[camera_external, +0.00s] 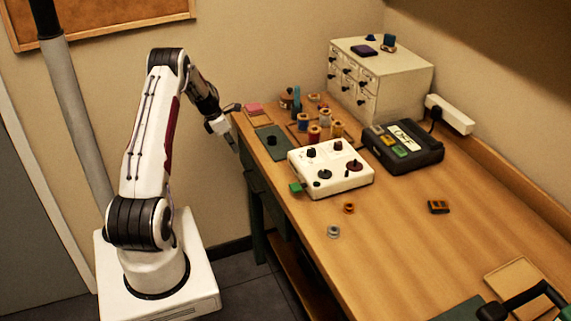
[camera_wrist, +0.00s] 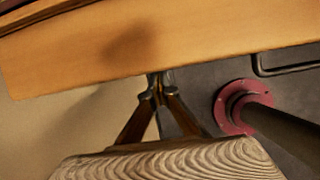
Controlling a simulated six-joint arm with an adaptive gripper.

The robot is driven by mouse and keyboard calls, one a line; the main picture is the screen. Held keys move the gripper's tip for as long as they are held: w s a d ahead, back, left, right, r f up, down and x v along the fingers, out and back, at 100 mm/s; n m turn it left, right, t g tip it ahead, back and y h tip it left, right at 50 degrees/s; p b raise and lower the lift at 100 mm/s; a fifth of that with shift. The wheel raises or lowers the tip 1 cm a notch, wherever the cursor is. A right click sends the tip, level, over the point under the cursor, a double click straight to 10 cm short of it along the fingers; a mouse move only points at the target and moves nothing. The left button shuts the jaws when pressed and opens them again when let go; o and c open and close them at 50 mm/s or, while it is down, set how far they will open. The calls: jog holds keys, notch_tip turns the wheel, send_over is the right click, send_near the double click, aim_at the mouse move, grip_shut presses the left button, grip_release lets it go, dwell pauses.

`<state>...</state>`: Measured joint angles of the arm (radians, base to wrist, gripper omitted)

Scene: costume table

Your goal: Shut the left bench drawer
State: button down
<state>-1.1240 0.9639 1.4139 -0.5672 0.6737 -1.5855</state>
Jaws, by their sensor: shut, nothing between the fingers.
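My gripper (camera_external: 233,143) is at the far left corner of the wooden bench, beside the bench's left edge. In the wrist view its two fingers (camera_wrist: 157,86) come together at the tips, shut and empty, next to the tan bench-top edge. The dark green drawer part of the bench (camera_external: 254,180) shows below the top's left edge in the external view, partly in shadow. I cannot tell how far any drawer stands out. In the wrist view a black bar handle (camera_wrist: 290,70) shows at the upper right, against a dark grey surface.
The bench top (camera_external: 390,250) bears a white control box (camera_external: 330,170), a black device (camera_external: 403,148), several spools and a white drawer cabinet (camera_external: 378,80). A dark cylinder with a red collar (camera_wrist: 238,108) shows at the right in the wrist view. Floor beside the bench is clear.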

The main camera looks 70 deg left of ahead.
jog(key=shift+s, duration=0.15)
jog(key=s+r, duration=0.7)
jog(key=r, duration=0.2)
jog(key=shift+s+r, duration=0.15)
jog(key=shift+s, duration=0.05)
dwell(0.4)
